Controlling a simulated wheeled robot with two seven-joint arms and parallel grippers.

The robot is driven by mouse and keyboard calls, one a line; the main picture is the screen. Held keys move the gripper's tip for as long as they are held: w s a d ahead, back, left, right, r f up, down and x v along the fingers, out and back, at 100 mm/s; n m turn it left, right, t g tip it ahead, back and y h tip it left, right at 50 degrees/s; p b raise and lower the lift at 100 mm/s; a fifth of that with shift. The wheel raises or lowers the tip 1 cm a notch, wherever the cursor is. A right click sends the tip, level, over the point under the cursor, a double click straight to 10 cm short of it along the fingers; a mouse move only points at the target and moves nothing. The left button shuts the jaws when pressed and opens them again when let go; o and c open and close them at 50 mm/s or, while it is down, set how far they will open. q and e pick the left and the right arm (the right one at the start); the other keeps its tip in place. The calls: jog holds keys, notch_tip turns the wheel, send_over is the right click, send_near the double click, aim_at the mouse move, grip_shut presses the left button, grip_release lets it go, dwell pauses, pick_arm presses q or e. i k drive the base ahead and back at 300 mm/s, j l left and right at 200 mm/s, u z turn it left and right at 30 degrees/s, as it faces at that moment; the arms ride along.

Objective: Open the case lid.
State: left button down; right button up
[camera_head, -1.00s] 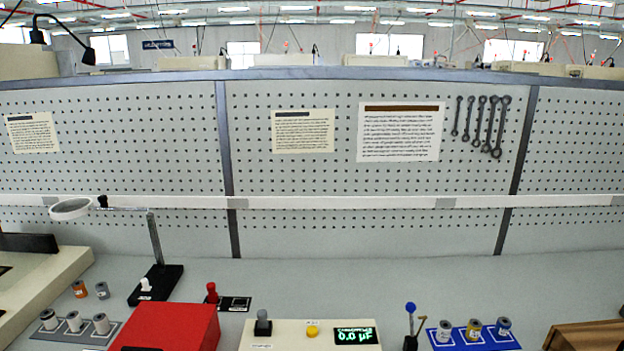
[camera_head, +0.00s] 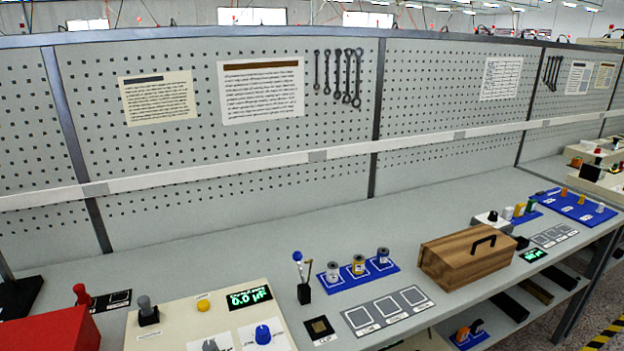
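A wooden case (camera_head: 455,268) with a black handle (camera_head: 481,244) on its sloped top stands on the bench, right of centre. Its lid looks shut, and its inside is hidden. A red box (camera_head: 50,331) is cut off at the lower left corner. Neither of my grippers shows in the head view.
Left of the case are a blue tray (camera_head: 347,279) with several small spools and a grey mat (camera_head: 388,311) with empty squares. A cream panel (camera_head: 170,330) with a green display stands at the front left. A blue board (camera_head: 577,207) lies at the far right. A pegboard rises behind.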

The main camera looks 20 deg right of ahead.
aim_at(455, 259)
jog(key=z, duration=1.7)
